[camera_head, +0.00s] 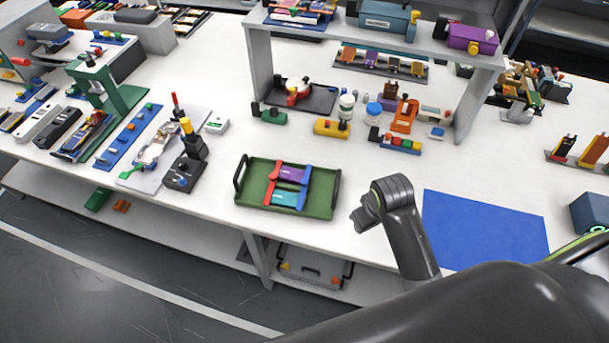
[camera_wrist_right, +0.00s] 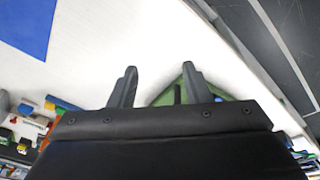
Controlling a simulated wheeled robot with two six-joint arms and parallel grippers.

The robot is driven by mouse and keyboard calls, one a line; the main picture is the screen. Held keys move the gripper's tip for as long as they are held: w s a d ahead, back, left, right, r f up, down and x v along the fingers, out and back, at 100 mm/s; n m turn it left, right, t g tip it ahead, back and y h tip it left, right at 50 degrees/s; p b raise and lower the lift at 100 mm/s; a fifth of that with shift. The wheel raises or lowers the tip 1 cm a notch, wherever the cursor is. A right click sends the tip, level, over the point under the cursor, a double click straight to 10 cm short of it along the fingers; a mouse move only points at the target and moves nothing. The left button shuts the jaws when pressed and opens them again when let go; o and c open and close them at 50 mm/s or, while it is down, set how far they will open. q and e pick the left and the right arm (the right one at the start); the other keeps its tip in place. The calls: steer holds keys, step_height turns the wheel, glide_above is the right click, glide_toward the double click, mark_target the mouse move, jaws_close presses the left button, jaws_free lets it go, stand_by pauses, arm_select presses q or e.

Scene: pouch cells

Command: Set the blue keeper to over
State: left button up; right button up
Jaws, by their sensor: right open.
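A green tray (camera_head: 328,212) with dark handles stands near the front edge of the table. In it lie a purple piece (camera_head: 291,174) and a teal piece (camera_head: 285,197), with narrow red and blue strips along their sides. A small blue strip (camera_head: 306,171) at the right of the purple piece may be the blue keeper; its exact position is too small to tell. My right gripper (camera_wrist_right: 159,70) is open and empty, its two dark fingers apart. In the head view it is right of the tray, fingers mostly hidden. The tray's green corner (camera_wrist_right: 167,95) shows behind the fingers in the wrist view. My left gripper is out of view.
A blue mat (camera_head: 485,228) lies flat to the right of my right arm. A grey shelf (camera_head: 376,40) stands behind the tray, with small jars and coloured blocks beneath it. A black stand (camera_head: 186,170) is left of the tray.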

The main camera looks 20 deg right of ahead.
steer(key=w+a+r+n+g, duration=0.1)
steer(key=w+a+r, duration=0.1)
steer(key=w, duration=0.4)
steer(key=w+a+r+n, duration=0.1)
steer(key=w+a+r, duration=0.15)
steer(key=w, duration=0.45)
step_height(320, 180, up, 7)
steer(key=n+g, duration=0.1)
steer(key=n, duration=0.2)
glide_above(304, 181)
steer(key=shift+y, duration=0.3)
step_height(304, 181, down, 18)
steer(key=b, duration=0.3)
steer(key=shift+r, duration=0.25)
jaws_close()
